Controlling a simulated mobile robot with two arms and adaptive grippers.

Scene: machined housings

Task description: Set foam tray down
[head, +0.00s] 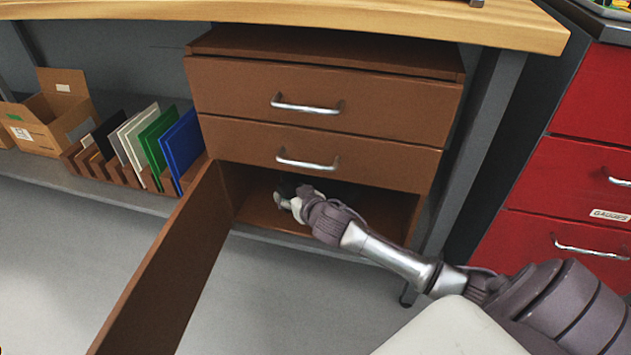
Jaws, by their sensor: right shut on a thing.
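My right gripper (284,201) reaches into the open lower compartment of a brown cabinet (325,105), low over its floor. It is shut on the foam tray, which is mostly hidden by the gripper and the shade inside. Only a dark patch beside the fingers may be part of it. I cannot tell whether the tray touches the compartment floor (262,212). My left gripper is not in view.
The cabinet door (165,265) stands open at the left. Two closed drawers with metal handles are above the compartment. A rack of upright coloured panels (158,145) and cardboard boxes (50,115) stand on the shelf at left. A red tool cabinet (570,185) is at right.

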